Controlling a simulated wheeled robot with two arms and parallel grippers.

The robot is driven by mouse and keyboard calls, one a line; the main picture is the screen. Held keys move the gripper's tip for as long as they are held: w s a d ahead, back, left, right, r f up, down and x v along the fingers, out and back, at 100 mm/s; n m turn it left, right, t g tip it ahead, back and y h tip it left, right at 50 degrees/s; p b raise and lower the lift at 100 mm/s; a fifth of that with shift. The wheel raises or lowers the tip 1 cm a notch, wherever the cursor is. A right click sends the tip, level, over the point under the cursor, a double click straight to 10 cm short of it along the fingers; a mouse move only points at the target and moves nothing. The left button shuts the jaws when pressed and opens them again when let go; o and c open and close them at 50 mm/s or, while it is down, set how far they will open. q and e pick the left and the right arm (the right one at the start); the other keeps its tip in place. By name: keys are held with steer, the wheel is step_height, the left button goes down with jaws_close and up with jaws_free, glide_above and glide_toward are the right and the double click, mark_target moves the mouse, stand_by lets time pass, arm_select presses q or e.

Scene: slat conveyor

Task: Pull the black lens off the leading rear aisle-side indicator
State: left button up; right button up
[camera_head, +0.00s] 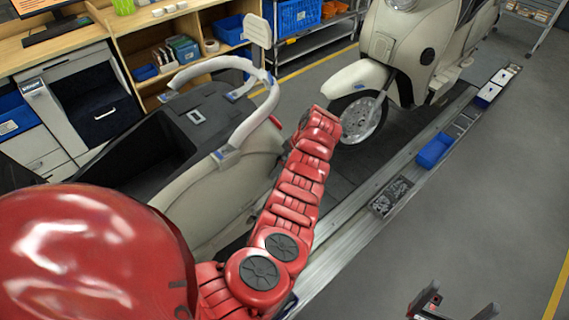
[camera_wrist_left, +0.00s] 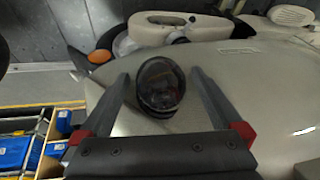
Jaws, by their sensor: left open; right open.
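In the left wrist view a round, dark, glossy lens (camera_wrist_left: 161,86) sits on a cream scooter body panel (camera_wrist_left: 260,75). My left gripper (camera_wrist_left: 161,76) is open, with one finger on each side of the lens. I cannot tell whether either finger touches it. In the head view my red left arm reaches to the near cream scooter (camera_head: 235,190); its gripper and the black lens are hidden there. My right gripper (camera_head: 452,304) is open and empty over the floor at the bottom edge.
An orange light (camera_wrist_left: 99,57) shows beyond the lens. Another cream scooter (camera_head: 395,45) stands farther along the conveyor (camera_head: 345,225). A blue bin (camera_head: 434,150) and small parts trays line the conveyor's edge. Shelving (camera_head: 165,20) and a workbench stand behind. The grey floor at right is clear.

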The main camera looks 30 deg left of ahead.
arm_select(q)
steer(key=shift+c, duration=0.2)
steer(key=c, duration=1.2)
steer(key=o, duration=0.6)
steer(key=c, duration=0.6)
steer(key=shift+d, duration=0.2)
steer(key=shift+d+r, duration=0.1)
steer(key=shift+d, duration=0.25)
steer(key=shift+s+d, duration=0.15)
steer(key=shift+d, duration=0.8)
